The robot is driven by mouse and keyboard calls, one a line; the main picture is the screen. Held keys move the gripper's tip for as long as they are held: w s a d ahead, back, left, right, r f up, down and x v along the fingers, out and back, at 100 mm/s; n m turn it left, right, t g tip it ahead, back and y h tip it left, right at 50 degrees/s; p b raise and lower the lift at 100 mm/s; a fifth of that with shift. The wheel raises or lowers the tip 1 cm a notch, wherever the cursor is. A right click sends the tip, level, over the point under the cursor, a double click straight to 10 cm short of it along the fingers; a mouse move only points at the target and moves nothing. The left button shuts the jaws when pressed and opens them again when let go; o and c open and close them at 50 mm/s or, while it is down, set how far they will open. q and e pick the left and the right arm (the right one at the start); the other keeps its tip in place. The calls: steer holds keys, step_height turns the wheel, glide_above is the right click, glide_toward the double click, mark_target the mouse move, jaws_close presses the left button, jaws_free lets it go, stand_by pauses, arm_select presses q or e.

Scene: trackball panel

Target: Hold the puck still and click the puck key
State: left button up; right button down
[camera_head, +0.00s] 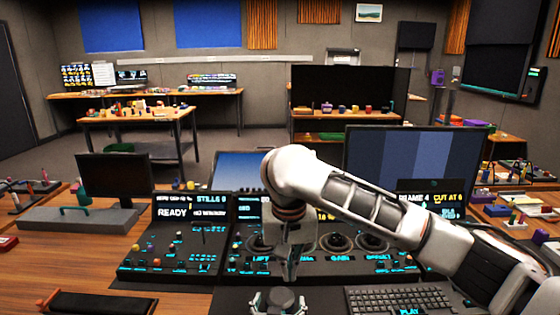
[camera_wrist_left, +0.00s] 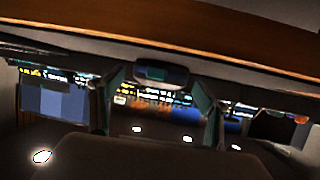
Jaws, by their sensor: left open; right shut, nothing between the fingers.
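The puck (camera_head: 283,297) looks like a dark, round-topped piece at the bottom centre of the head view, in front of the panel. In the left wrist view, a dark rounded block (camera_wrist_left: 162,72), apparently the puck, shows between the fingertips. My left gripper (camera_head: 279,304) is open, with a finger on each side of the puck; its fingers also show in the left wrist view (camera_wrist_left: 161,98). I cannot tell whether they touch it. My right gripper (camera_head: 290,274) is shut and empty, pointing down just above and behind the puck. The puck key cannot be made out.
The trackball panel (camera_head: 335,266) with ringed balls stands behind, partly hidden by my right arm. A keyboard (camera_head: 398,299) lies to the right of the puck. A sloped console (camera_head: 180,238) reading READY and a dark pad (camera_head: 98,303) are at left. Monitors stand behind.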

arm_select(q)
steer(key=v, duration=1)
steer(key=shift+s, duration=0.2)
steer(key=shift+r, duration=0.15)
steer(key=o, duration=0.3)
steer(key=shift+p+v, duration=3)
steer(key=shift+p, duration=0.85)
